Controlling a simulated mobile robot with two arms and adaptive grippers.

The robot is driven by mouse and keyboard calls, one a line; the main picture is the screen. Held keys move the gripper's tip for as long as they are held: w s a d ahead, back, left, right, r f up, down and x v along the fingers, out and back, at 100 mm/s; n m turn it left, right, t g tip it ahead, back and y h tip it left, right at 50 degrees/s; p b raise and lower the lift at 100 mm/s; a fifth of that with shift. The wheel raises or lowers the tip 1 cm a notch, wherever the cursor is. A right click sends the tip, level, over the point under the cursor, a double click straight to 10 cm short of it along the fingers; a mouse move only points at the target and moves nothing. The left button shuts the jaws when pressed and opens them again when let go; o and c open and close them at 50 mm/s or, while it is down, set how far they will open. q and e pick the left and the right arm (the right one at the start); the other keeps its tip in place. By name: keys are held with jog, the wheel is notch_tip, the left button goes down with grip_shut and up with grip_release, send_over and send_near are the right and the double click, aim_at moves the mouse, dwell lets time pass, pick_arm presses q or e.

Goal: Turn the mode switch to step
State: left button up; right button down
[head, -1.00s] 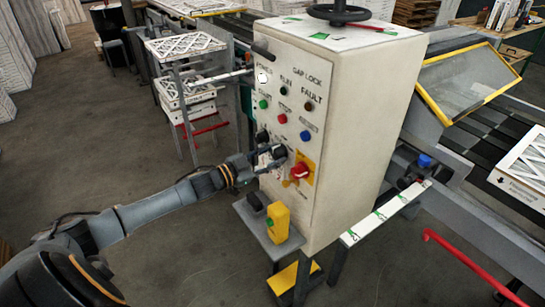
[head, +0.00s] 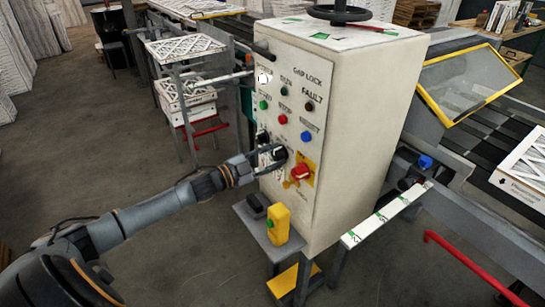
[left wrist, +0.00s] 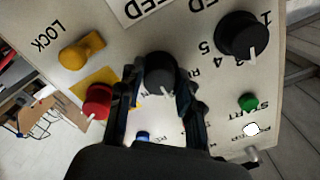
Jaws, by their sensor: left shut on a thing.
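The mode switch (left wrist: 160,72) is a black round knob with a white pointer line, on the front of the cream control cabinet (head: 375,110). In the left wrist view the pointer aims toward the lower edge of the picture. My left gripper (head: 274,155) is at the cabinet's front panel and shut on this knob, with one finger on each side of it in the left wrist view (left wrist: 158,95). The fingers hide most of the knob in the head view. The lettering around the knob is partly covered and unreadable. My right gripper is not in view.
A second black dial (left wrist: 242,36) with numbers sits beside the held knob. A red rotary switch (head: 301,172) and a yellow handle (left wrist: 82,51) are close by. Small buttons include a blue one (head: 306,136). A yellow box (head: 279,223) stands on a shelf below.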

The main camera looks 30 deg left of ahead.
pick_arm(q)
jog(key=o, duration=1.2)
jog(key=shift+c, duration=0.2)
jog(key=shift+s+a+f, duration=0.1)
jog(key=shift+s+a, duration=0.1)
jog(key=shift+s, duration=0.2)
jog(key=v, duration=1.1)
